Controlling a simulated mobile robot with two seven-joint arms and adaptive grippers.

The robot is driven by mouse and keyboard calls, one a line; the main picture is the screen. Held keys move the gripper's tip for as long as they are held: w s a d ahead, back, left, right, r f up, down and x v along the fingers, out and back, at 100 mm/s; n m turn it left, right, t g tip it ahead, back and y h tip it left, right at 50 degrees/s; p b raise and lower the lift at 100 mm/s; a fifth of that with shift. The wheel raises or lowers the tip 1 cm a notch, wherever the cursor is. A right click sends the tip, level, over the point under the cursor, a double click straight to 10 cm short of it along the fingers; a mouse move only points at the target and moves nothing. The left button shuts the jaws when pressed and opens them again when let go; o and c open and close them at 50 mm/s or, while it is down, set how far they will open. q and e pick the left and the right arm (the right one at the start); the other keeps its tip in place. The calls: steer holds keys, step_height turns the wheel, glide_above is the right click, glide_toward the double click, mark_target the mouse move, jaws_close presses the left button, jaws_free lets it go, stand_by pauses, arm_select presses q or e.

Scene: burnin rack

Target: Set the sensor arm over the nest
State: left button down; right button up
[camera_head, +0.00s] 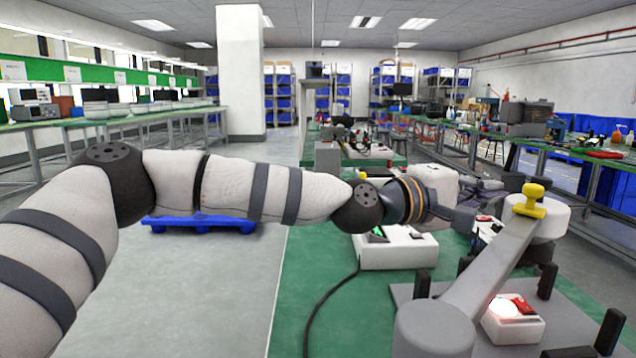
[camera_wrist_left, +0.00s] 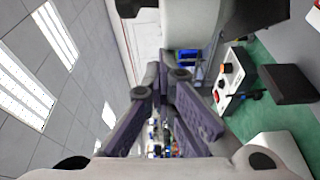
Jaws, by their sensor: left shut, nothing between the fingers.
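The sensor arm (camera_head: 488,268) is a grey bar running from a round grey base (camera_head: 435,332) in front to a pale round head (camera_head: 552,214) at the back right. A yellow knob (camera_head: 529,202) stands on its head end. A white block with a red part (camera_head: 515,330), probably the nest, sits on a grey plate to the right of the bar; the head is beyond it, not above it. My left gripper (camera_head: 466,217) is shut and empty, left of the knob; a gap to the bar cannot be judged. Its purple fingers fill the middle of the wrist view (camera_wrist_left: 165,112). My right gripper is out of sight.
Black posts (camera_head: 547,281) stand on the grey plate (camera_head: 575,322) around the block. A black cable (camera_head: 322,302) lies on the bench, whose left front is otherwise clear.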

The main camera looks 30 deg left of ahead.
arm_select(q)
steer(key=shift+s+d, duration=0.25)
steer(key=shift+d, duration=0.3)
steer(key=shift+s, duration=0.1)
steer(key=a+v, duration=0.1)
steer(key=v, duration=1.1)
steer(key=shift+w, duration=0.3)
